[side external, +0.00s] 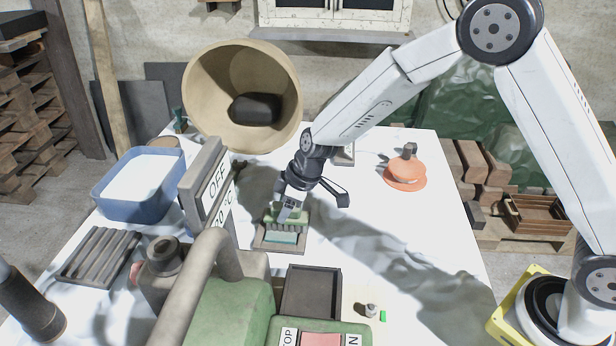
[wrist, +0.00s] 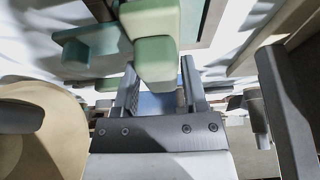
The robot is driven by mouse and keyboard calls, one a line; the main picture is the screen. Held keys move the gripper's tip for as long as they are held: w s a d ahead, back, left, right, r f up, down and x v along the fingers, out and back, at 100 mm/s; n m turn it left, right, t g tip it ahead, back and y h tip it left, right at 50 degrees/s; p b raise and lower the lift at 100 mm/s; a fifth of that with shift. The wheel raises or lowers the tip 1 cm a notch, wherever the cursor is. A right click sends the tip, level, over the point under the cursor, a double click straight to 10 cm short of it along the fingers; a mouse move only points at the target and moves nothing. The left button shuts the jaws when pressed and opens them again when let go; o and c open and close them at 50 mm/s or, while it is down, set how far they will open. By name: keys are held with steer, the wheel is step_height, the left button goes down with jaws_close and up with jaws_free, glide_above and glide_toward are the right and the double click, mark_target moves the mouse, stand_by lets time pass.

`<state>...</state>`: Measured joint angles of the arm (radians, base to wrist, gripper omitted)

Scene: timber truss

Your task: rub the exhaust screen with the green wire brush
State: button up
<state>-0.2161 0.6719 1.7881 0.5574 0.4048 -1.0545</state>
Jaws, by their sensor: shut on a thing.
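The green wire brush (side external: 286,215) is a pale green block with a row of bristles under it. It sits at or just above a small brown-framed tray (side external: 259,245) with a teal pad. My gripper (side external: 290,206) points down and is shut on the brush. In the wrist view the green brush (wrist: 155,58) lies between the fingers (wrist: 160,82); whether the bristles touch the tray is hidden. A dark slatted panel (side external: 98,257) lies flat at the left of the table; I cannot tell whether it is the exhaust screen.
A blue basin (side external: 104,200), an OFF sign (side external: 203,190) and a green machine with a bent pipe (side external: 232,310) stand left and in front. A large tan drum (side external: 200,105) is behind. A dark open tray (side external: 310,292) lies in front; an orange object (side external: 405,172) stands right. The right-centre table is clear.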

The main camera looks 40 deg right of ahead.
steer(key=shift+s+d, duration=0.2)
steer(key=shift+s+d+r, duration=0.1)
steer(key=shift+s+d, duration=0.45)
stand_by(0.4)
steer(key=shift+r, duration=2.9)
